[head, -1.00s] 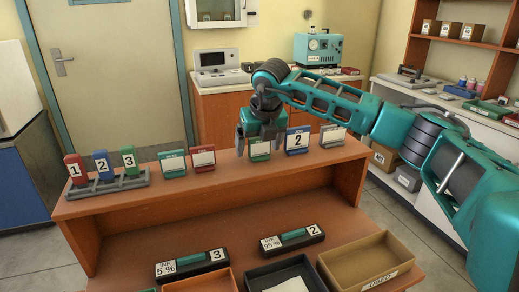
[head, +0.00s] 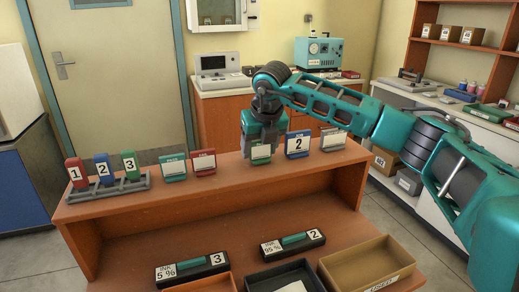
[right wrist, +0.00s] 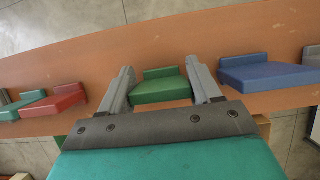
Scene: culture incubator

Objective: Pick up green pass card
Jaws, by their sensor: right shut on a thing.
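My right gripper (head: 262,140) points down over the back shelf of the desk and is shut on a green card holder with a white face, the green pass card (head: 261,155). In the right wrist view the green card (right wrist: 160,90) sits between the two grey fingers, which meet its sides. It appears upright and at shelf level; I cannot tell whether it touches the shelf. The gripper hides its upper part in the head view. My left gripper is not in view.
On the shelf (head: 225,190) a teal card (head: 173,167) and a red card (head: 202,162) stand to the left. A blue card (head: 298,145) and a grey card (head: 333,139) stand close on the right. A numbered rack (head: 107,188) is at far left. Open trays (head: 365,265) lie below.

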